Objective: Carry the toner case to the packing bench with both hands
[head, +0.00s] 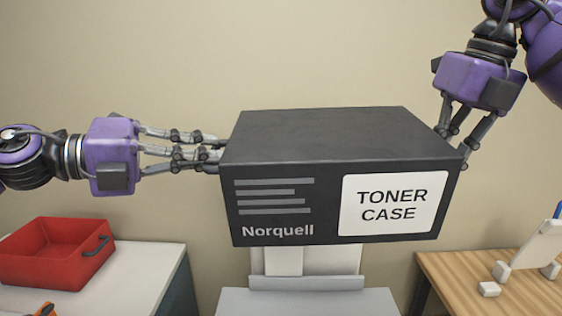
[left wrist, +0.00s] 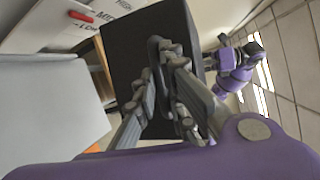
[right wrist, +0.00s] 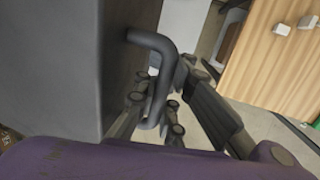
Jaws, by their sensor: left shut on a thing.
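The toner case (head: 300,205) is a dark grey box with a white label, level in the middle of the head view. Its dark side fills the upper middle of the left wrist view (left wrist: 125,50) and the left of the right wrist view (right wrist: 50,70). My left gripper (head: 213,153) is shut at the case's left end, on a handle (left wrist: 157,60). My right gripper (head: 455,143) is at the right end, its fingers on either side of a bent grey handle (right wrist: 160,52); whether they grip it is unclear. The case's underside is hidden.
A red tray (head: 52,255) stands on a white-topped counter (head: 135,275) at the lower left. A wooden bench (head: 470,275) with small white blocks is at the lower right. A pale grey machine or stand (head: 305,283) shows below the case. A beige wall stands behind.

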